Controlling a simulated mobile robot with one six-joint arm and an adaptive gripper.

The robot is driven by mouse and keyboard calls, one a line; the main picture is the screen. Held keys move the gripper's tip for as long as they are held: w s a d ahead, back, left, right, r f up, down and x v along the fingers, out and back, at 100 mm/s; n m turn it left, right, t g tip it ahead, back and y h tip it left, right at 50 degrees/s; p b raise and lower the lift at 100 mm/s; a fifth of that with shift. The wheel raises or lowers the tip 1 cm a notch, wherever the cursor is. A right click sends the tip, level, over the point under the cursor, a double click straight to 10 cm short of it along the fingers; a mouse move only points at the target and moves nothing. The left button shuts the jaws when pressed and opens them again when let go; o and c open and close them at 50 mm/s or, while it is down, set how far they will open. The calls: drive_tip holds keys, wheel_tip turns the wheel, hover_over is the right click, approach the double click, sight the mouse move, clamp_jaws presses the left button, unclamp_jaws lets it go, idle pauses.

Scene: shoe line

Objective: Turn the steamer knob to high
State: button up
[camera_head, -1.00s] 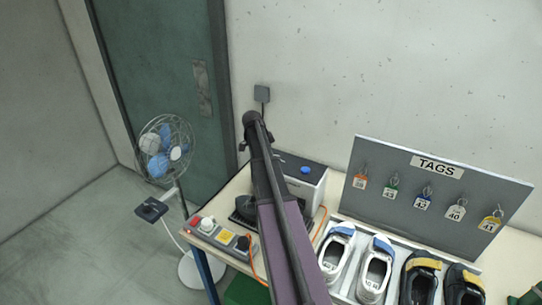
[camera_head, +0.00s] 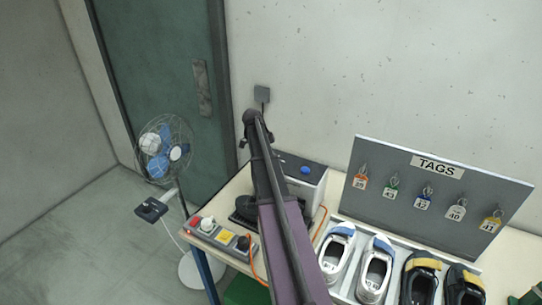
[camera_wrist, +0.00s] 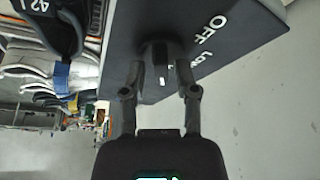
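The steamer (camera_head: 303,183) is the white and dark box with a blue button on top, at the table's back left, partly hidden by my arm. In the wrist view its dark panel (camera_wrist: 225,28) carries the printed words OFF and LOW. A round black knob (camera_wrist: 160,62) with a small white mark sits below these words. My gripper (camera_wrist: 161,78) has one finger on each side of the knob. Whether the fingers press on it is too dark to tell. The head view hides the knob and fingertips behind my arm. No HIGH label shows.
A control box (camera_head: 219,238) with red and yellow parts lies at the table's left edge, with an orange cable nearby. Shoes in a white tray (camera_head: 392,244) and a TAGS board (camera_head: 440,205) stand on the right. A fan (camera_head: 163,150) stands on the floor at left.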

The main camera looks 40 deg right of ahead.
drive_tip(key=shift+n, duration=0.4)
